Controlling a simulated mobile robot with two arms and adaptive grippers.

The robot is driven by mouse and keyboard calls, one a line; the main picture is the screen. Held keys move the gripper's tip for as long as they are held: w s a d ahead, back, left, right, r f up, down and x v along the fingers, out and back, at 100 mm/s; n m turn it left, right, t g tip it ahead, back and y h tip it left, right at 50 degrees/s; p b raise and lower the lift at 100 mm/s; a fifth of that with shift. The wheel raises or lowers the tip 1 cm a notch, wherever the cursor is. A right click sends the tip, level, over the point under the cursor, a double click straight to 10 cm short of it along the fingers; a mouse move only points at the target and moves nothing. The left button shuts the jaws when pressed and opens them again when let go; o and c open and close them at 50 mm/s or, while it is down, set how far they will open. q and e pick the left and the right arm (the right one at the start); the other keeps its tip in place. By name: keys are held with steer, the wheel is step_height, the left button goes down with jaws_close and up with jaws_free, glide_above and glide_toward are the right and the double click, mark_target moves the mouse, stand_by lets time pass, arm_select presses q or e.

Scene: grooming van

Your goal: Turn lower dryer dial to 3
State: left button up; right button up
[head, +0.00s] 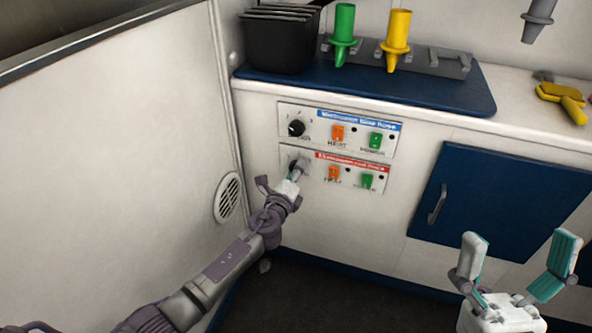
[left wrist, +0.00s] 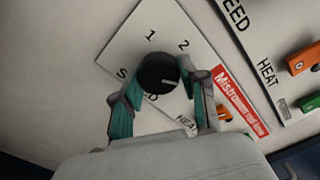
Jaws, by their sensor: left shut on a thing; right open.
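The lower dryer panel (head: 314,168) has a red label strip and sits on the white cabinet front. My left gripper (head: 297,169) is at the panel's left end and mostly hides its dial in the head view. In the left wrist view, my left gripper (left wrist: 160,88) is shut on the black lower dial (left wrist: 157,72), one teal-padded finger on each side. A small pale mark shows on the dial's lower right. The numbers 1 and 2 show above the dial; no 3 is visible, and SPEED is partly covered. My right gripper (head: 515,268) is open and empty at lower right.
The upper panel (head: 358,140), with a blue label and its own black dial (head: 296,127), is just above. Orange switches (head: 337,133) and green switches (head: 375,140) are close by. A white wall with a round vent (head: 228,197) stands left. A blue door (head: 482,203) is right.

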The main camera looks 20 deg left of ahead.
arm_select(q)
steer(key=shift+d+m, duration=0.1)
steer(key=shift+m, duration=0.2)
steer(key=o, duration=1.1)
steer(key=s, duration=1.2)
steer(key=shift+a, duration=0.25)
